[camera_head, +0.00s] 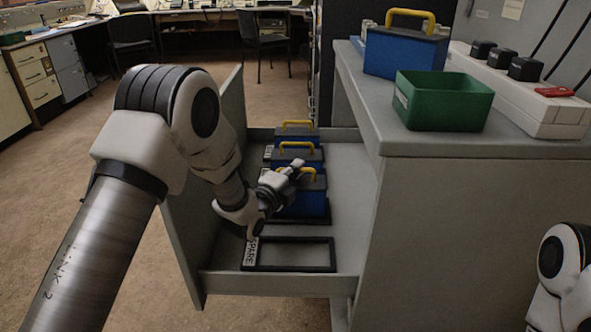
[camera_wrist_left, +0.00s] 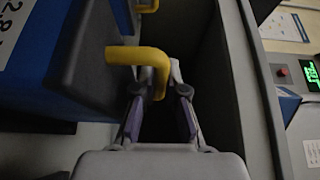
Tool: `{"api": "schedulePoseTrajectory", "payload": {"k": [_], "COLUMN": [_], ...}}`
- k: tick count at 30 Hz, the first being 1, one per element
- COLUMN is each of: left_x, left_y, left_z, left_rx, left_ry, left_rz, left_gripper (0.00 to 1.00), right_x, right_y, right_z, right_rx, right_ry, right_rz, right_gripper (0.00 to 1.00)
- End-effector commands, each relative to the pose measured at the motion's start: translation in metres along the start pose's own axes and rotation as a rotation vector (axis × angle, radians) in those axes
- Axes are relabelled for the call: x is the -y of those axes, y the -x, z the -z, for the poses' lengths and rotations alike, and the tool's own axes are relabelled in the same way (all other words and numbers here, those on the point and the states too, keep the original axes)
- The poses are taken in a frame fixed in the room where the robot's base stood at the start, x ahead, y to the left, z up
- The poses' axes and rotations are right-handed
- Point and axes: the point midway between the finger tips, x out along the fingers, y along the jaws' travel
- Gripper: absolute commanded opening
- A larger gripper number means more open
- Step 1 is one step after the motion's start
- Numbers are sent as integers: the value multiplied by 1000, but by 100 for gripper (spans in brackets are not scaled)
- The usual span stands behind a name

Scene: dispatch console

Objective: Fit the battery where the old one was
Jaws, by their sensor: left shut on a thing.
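An open grey drawer (camera_head: 350,185) holds a row of blue batteries with black tops and yellow handles. The nearest battery (camera_head: 312,204) is partly behind my left gripper (camera_head: 296,170). This gripper is shut on the battery's yellow handle (camera_wrist_left: 150,60), which shows between its fingers in the left wrist view. I cannot tell whether the battery is lifted off its place. In front of it is an empty black frame (camera_head: 331,255) labelled SPARE. Another blue battery (camera_head: 405,54) with a yellow handle stands on the counter. My right gripper is out of view.
The grey counter (camera_head: 480,146) stands right of the drawer. On it are an open green bin (camera_head: 443,101) and a white unit (camera_head: 520,97) with black blocks and a red piece (camera_head: 554,92). Two more batteries (camera_head: 296,134) (camera_head: 296,155) sit deeper in the drawer, whose walls are close by.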

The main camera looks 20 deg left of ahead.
Motion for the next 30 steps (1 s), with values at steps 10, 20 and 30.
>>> {"api": "schedulePoseTrajectory", "payload": {"k": [10, 20, 30], "left_x": [-7, -10, -7], "left_y": [0, 0, 35], "left_z": [0, 0, 0], "left_rx": [0, 0, 2], "left_ry": [-1, 0, 3], "left_rz": [6, -1, -4], "left_gripper": [0, 36, 36], "right_x": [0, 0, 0], "right_y": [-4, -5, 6], "right_z": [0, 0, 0], "right_rx": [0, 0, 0], "right_ry": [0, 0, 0], "right_rz": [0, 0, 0], "right_gripper": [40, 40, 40]}}
